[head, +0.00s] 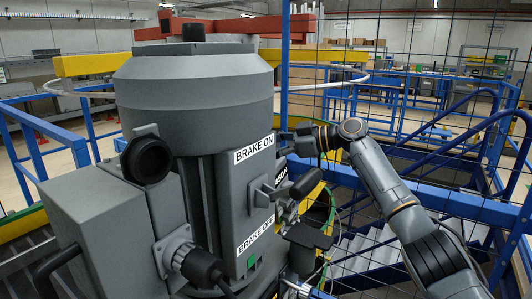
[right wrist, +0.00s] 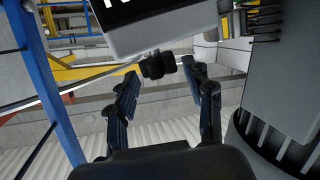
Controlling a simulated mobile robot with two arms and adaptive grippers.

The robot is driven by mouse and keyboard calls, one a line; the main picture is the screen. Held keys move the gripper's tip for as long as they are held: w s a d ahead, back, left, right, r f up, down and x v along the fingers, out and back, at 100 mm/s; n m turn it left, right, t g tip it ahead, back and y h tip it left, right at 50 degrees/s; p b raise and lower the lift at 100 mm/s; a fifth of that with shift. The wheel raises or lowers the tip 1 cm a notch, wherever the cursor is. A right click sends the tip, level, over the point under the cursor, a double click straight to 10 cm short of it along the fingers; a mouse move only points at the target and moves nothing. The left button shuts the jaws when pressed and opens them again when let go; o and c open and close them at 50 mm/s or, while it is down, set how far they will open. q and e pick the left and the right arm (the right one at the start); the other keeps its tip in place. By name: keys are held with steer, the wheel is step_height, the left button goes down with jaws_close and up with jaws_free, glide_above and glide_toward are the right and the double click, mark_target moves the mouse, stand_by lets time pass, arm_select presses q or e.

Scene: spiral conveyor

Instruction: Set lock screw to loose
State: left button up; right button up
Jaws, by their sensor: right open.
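A large grey motor housing (head: 195,90) carries a side box with a BRAKE ON label (head: 254,148) and a BRAKE OFF label (head: 255,236). A brake lever with a dark grip (head: 303,185) sticks out between them. In the right wrist view a small black knob (right wrist: 158,65), likely the lock screw, sits under the grey box edge (right wrist: 165,30). My right gripper (right wrist: 160,84) is open, its two fingers apart on either side just below the knob; contact is not clear. In the head view my right gripper (head: 284,141) is beside the BRAKE ON label, partly hidden. My left gripper is out of view.
A grey cabinet (head: 90,230) with a black round cap (head: 148,160) and a cable plug (head: 200,265) stands at the front left. Blue railings (head: 450,205) and wire mesh surround the motor. A blue post (right wrist: 45,80) stands left in the right wrist view.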

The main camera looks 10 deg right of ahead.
step_height(320, 180, up, 8)
steer(key=shift+r, duration=0.15)
stand_by(0.5)
